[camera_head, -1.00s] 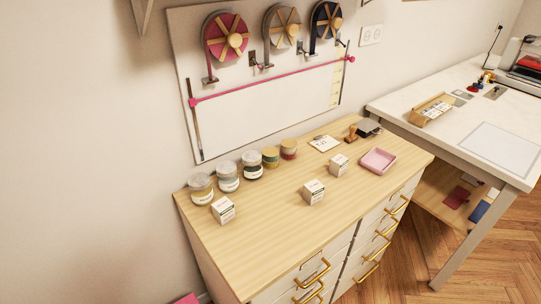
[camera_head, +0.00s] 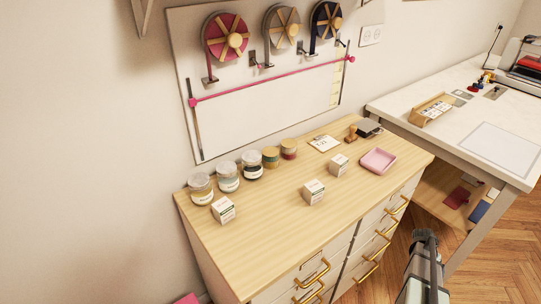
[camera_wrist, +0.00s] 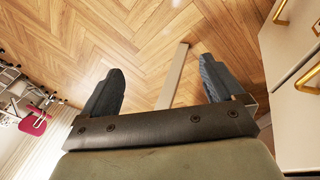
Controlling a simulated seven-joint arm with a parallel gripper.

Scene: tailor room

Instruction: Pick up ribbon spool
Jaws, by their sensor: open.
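Three ribbon spools hang on the wall board: a red one (camera_head: 226,38) at left, a grey one (camera_head: 282,26) in the middle and a dark blue one (camera_head: 326,22) at right. My gripper (camera_wrist: 162,85) shows in the wrist view with its two dark fingers wide apart and nothing between them. It points at the wooden floor. In the head view, my arm's end (camera_head: 425,270) is at the lower right, in front of the cabinet's right side, far from the spools. None of the spools shows in the wrist view.
The drawer cabinet's wooden top (camera_head: 270,210) carries several jars (camera_head: 228,177), small white boxes (camera_head: 314,192) and a pink tray (camera_head: 378,161). A pink bar (camera_head: 275,80) crosses the board below the spools. A white table (camera_head: 400,97) stands at right. The middle front of the cabinet top is clear.

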